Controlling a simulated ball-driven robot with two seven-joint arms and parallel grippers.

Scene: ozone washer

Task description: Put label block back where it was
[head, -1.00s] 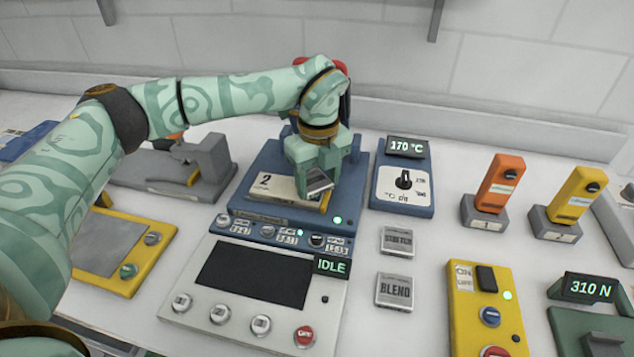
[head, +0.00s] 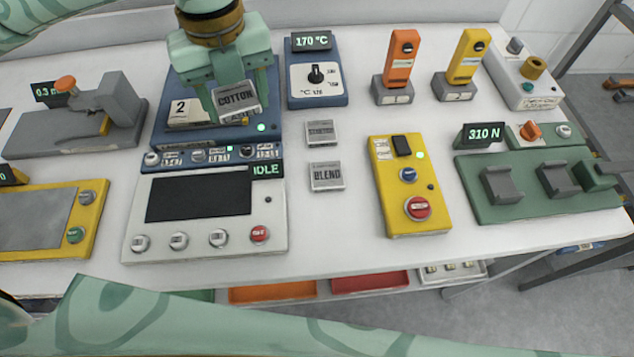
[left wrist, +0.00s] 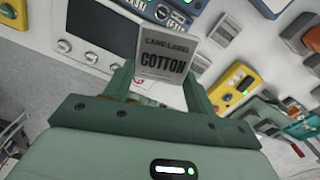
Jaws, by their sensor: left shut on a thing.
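The grey COTTON label block (head: 236,98) is held in my left gripper (head: 237,92), between its two fingertips. In the head view it appears raised, in front of the blue unit (head: 160,137) with the "2" block. In the left wrist view the block (left wrist: 163,55) shows its COTTON face between the fingers of the left gripper (left wrist: 160,78). The STRETCH block (head: 321,132) and the BLEND block (head: 327,177) lie in a column on the white table, right of the IDLE panel. My right gripper does not show.
The IDLE panel (head: 210,225) stands in front of the blue unit. The 170 °C box (head: 330,93) is behind the STRETCH block. A yellow switch box (head: 420,220) stands right of BLEND. White table (head: 335,225) is bare around the two blocks.

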